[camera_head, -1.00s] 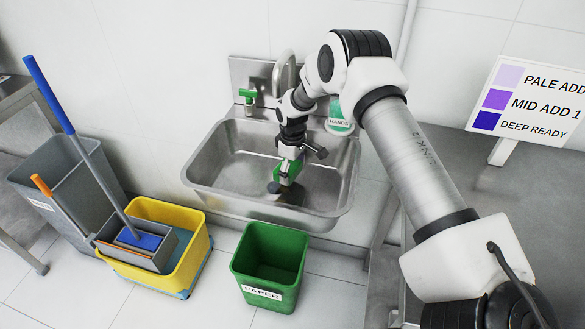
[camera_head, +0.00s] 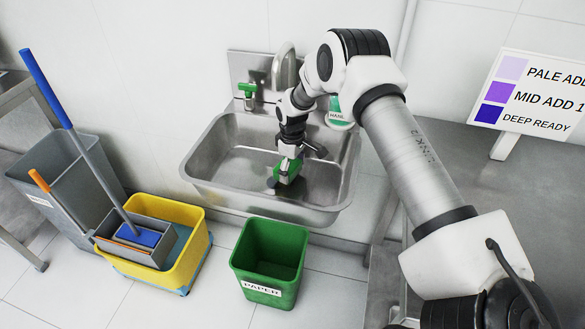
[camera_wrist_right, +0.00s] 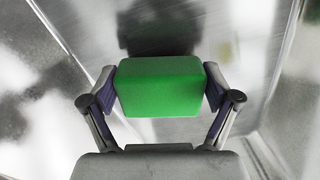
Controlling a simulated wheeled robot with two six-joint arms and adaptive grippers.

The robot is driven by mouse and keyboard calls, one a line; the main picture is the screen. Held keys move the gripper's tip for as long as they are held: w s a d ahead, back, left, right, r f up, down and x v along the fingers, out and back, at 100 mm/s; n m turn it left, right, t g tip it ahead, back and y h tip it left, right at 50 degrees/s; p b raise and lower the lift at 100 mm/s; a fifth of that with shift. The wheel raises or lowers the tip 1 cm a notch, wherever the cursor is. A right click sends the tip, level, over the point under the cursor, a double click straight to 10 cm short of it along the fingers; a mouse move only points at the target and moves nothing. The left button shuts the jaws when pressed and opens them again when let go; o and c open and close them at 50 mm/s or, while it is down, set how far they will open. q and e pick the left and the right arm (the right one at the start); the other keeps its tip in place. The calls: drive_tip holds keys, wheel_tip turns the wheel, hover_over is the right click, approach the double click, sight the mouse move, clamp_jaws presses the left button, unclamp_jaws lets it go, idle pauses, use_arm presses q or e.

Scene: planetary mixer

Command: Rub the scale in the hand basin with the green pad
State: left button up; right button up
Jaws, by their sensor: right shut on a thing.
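The steel hand basin (camera_head: 215,160) is fixed to the wall in the head view. My right gripper (camera_wrist_right: 160,90) is shut on the green pad (camera_wrist_right: 160,87), with one finger on each side of it. In the head view the right gripper (camera_head: 288,170) reaches down inside the basin, and the pad is partly hidden by it. I cannot tell whether the pad touches the basin floor. Pale patches (camera_wrist_right: 35,125) show on the steel in the right wrist view; I cannot tell whether they are scale or reflections. My left gripper is not in view.
The tap (camera_head: 285,68) rises at the back of the basin. A green paper bin (camera_head: 262,292), yellow mop bucket (camera_head: 192,250) and grey bin (camera_head: 60,200) stand on the floor. A colour sign (camera_head: 535,90) is at right.

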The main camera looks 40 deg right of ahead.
drive_tip(key=shift+f+b, duration=0.5)
drive_tip(key=shift+f, duration=0.35)
